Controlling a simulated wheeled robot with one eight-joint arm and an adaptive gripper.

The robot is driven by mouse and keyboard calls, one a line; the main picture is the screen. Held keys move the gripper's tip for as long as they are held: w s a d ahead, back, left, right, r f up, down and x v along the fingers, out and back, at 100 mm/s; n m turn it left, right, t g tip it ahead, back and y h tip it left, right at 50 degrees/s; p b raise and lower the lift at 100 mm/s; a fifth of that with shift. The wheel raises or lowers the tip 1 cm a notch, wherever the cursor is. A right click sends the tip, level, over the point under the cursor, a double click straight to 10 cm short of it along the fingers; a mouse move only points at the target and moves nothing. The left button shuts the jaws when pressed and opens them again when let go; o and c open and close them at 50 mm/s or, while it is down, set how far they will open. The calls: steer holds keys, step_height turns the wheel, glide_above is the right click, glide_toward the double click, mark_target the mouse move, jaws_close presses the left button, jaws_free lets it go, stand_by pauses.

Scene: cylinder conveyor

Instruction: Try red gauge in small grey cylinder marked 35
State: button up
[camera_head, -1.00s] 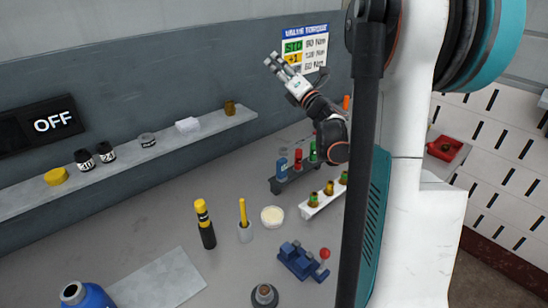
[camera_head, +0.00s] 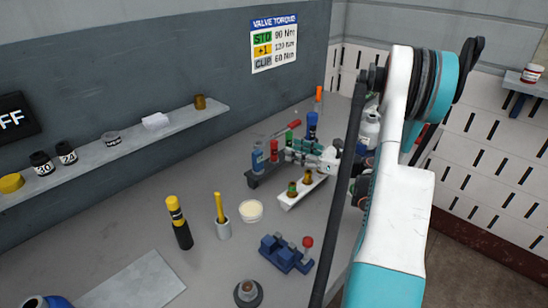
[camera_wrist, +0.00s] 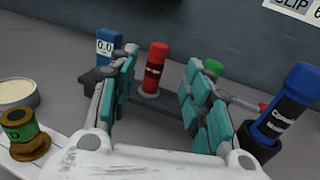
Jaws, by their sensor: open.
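The red gauge (camera_head: 274,151) stands upright in a dark rack (camera_head: 262,180), between a blue gauge (camera_head: 258,158) and a green one. In the wrist view the red gauge (camera_wrist: 157,66) shows between my teal fingers, beyond them, with its lower end in the dark rack (camera_wrist: 150,110). My gripper (camera_head: 292,151) is open and low beside the rack; in the wrist view its fingers (camera_wrist: 157,85) are spread with nothing held. I cannot pick out a small grey cylinder marked 35 in either view.
A blue bottle (camera_wrist: 288,105) in a black holder stands close to my right finger. A white rack (camera_head: 296,196) with brass and green parts is in front. A cream dish (camera_head: 250,210), grey cup (camera_head: 223,231) and blue vise-like fixture (camera_head: 286,254) stand on the bench.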

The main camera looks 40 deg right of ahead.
mark_target(275, 141)
steer(key=b+x, duration=0.2)
steer(key=x, duration=0.6)
steer(key=shift+w+a, duration=0.25)
steer(key=shift+r, duration=0.1)
jaws_close()
